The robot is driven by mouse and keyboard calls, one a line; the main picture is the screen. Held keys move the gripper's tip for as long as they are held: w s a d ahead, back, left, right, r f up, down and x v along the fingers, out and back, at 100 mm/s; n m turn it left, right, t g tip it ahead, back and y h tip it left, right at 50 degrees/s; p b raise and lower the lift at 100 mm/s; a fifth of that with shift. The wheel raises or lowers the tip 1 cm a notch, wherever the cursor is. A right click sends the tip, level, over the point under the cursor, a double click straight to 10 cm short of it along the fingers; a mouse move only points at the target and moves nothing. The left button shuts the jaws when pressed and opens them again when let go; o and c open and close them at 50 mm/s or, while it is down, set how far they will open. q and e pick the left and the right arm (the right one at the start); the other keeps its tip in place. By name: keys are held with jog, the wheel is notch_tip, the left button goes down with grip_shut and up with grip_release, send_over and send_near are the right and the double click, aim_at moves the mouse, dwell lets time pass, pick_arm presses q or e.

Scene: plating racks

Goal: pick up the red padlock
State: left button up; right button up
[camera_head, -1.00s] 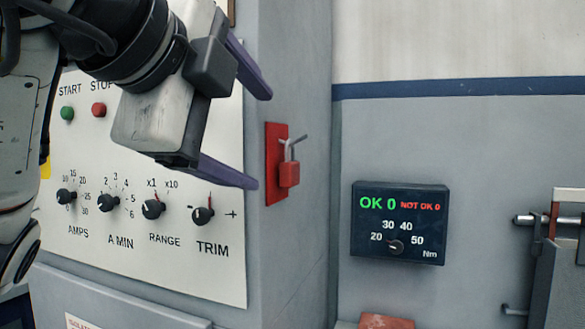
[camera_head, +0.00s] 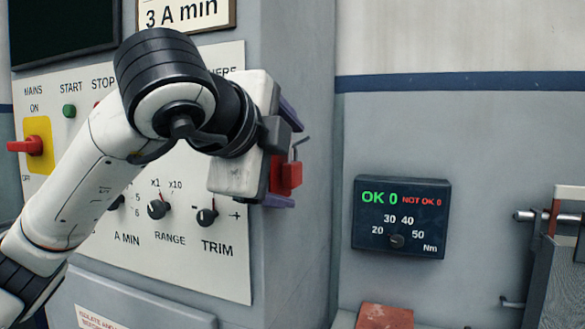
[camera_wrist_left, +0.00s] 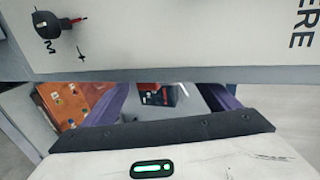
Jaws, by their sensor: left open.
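The red padlock (camera_head: 292,178) hangs on a peg on the side wall of the grey cabinet. In the head view it shows just past my left gripper (camera_head: 291,160), partly hidden by the gripper body. The gripper is open, its purple fingers above and below the padlock's height. I cannot tell whether they touch it. In the wrist view the open fingers of my left gripper (camera_wrist_left: 165,108) frame a small dark and red shape; I cannot tell if it is the padlock. My right gripper is not in view.
The cabinet's control panel (camera_head: 230,265) with knobs lies behind my left arm. A dark torque display (camera_head: 401,218) is on the wall to the right. A red block (camera_head: 385,316) sits below it. The wall between cabinet and display is clear.

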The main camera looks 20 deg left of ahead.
pick_arm(q)
jog(key=c, duration=1.4)
jog(key=shift+c, duration=0.3)
